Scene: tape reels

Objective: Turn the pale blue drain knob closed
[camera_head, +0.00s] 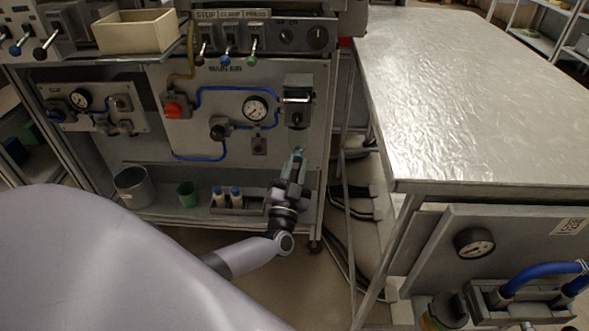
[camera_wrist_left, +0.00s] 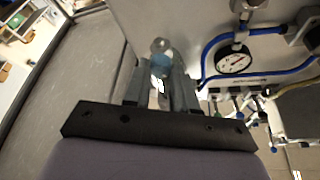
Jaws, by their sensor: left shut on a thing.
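The pale blue drain knob (camera_wrist_left: 161,66) shows in the left wrist view between the fingertips, below a clear, greyish bowl (camera_wrist_left: 160,45). In the head view the filter unit (camera_head: 298,88) hangs on the main air panel, with its bowl (camera_head: 297,138) at the bottom. My left gripper (camera_head: 296,153) reaches up from below to the underside of this bowl. In the left wrist view my left gripper (camera_wrist_left: 162,72) is shut on the knob, one finger on each side. The fingers hide part of the knob, and its turn angle cannot be told. My right gripper is not in view.
A round gauge (camera_head: 255,109), blue hoses and a red knob (camera_head: 173,108) are on the panel left of the filter unit. Bottles (camera_head: 227,197), a green cup (camera_head: 188,194) and a metal bucket (camera_head: 131,186) stand on the lower shelf. A metal table (camera_head: 455,100) stands at right.

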